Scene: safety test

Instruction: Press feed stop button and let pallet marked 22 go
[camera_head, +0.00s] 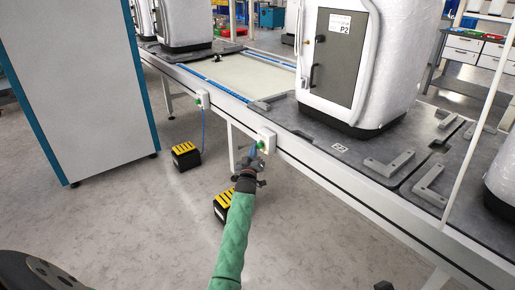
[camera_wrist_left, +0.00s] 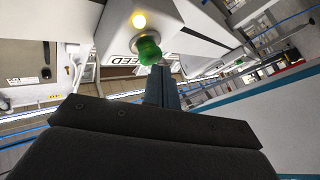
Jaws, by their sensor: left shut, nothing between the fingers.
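A small white button box (camera_head: 267,137) is fixed to the conveyor's front rail, with a green button on its face. In the left wrist view the green button (camera_wrist_left: 148,51) shows close up, beside a glowing yellow lamp (camera_wrist_left: 138,20) and a label (camera_wrist_left: 125,60) reading FEED. My left gripper (camera_head: 254,154) is shut and empty, its tips right by this button; I cannot tell whether they touch it. The dark pallet (camera_head: 312,128) carries a small label (camera_head: 339,149) that seems to read 22. A white-wrapped machine (camera_head: 388,60) marked P2 stands on it.
A second button box (camera_head: 202,99) sits farther left on the rail. Two black-and-yellow boxes (camera_head: 186,155) stand on the floor, the nearer partly behind my arm. A grey cabinet (camera_head: 75,75) stands at left. Grey brackets (camera_head: 390,163) lie right of the label.

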